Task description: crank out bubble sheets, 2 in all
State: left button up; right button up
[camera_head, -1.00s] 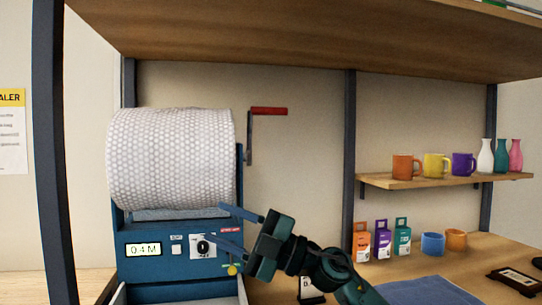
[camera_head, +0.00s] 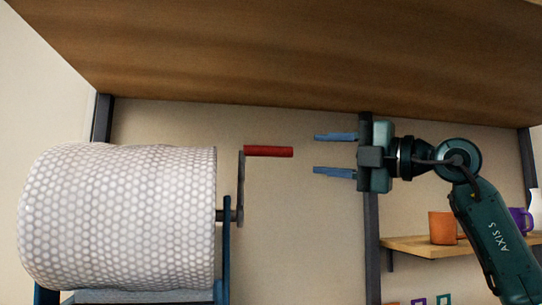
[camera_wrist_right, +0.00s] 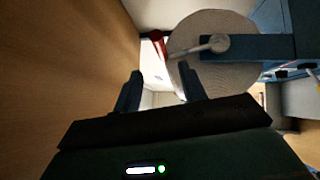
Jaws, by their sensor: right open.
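A large roll of bubble wrap (camera_head: 120,215) sits in the blue dispenser on the left of the head view. Its crank arm (camera_head: 240,185) points up, with the red handle (camera_head: 268,151) at its top reaching right. My right gripper (camera_head: 335,154) is open and empty, a short way right of the handle's free end, its fingers pointing left towards it. In the right wrist view, the red handle (camera_wrist_right: 156,37) and the roll (camera_wrist_right: 215,70) show beyond the open fingers (camera_wrist_right: 162,92). The display and the sheet outlet are out of the head view. My left gripper is not in view.
A wooden shelf (camera_head: 300,55) overhangs close above the gripper. A dark post (camera_head: 371,240) stands behind it.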

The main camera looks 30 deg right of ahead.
aim_at(277, 152)
jog(key=p+x, duration=0.2)
jog(key=x, duration=1)
jog(key=shift+a, duration=0.2)
jog(key=shift+c, duration=0.3)
grip_shut()
